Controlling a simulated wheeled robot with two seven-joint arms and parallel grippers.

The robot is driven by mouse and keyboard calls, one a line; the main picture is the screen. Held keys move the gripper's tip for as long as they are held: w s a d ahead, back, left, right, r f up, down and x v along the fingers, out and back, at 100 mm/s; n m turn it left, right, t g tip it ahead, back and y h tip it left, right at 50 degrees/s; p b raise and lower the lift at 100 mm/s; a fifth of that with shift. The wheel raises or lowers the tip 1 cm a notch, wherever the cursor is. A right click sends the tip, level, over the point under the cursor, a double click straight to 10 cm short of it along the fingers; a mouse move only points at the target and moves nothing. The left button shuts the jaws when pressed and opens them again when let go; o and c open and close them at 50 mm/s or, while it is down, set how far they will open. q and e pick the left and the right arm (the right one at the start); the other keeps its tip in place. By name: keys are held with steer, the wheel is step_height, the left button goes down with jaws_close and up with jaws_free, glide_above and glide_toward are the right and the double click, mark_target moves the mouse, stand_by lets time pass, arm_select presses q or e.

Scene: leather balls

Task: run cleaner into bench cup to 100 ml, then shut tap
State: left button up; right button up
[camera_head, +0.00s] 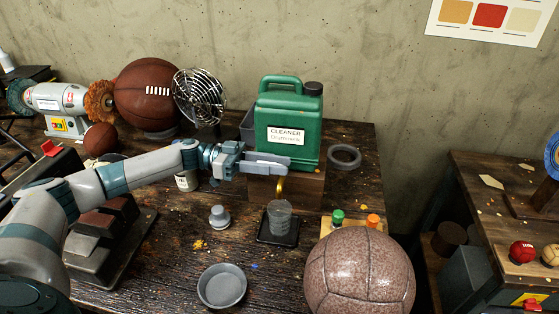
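A green jug labelled "CLEANER" (300,122) stands upright on a wooden block (312,187) at the back of the bench. A brass-coloured tap spout (280,186) shows low in front of the block. The clear bench cup (279,222) stands upright on a dark square pad (265,236), below the spout. Its liquid level is too small to read. My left gripper (286,164) reaches in from the left, just above the spout and in front of the jug's lower part. Its fingers hide the upper part of the tap, so touching and finger gap are unclear. My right gripper is out of view.
A grey weight-like piece (219,218) and a grey round dish (222,287) sit left of the cup. A wire-caged fan (199,96) stands behind my arm.

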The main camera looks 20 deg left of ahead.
arm_select(q)
steer(key=shift+w+d, duration=0.15)
steer(key=shift+d, duration=0.3)
jaws_close()
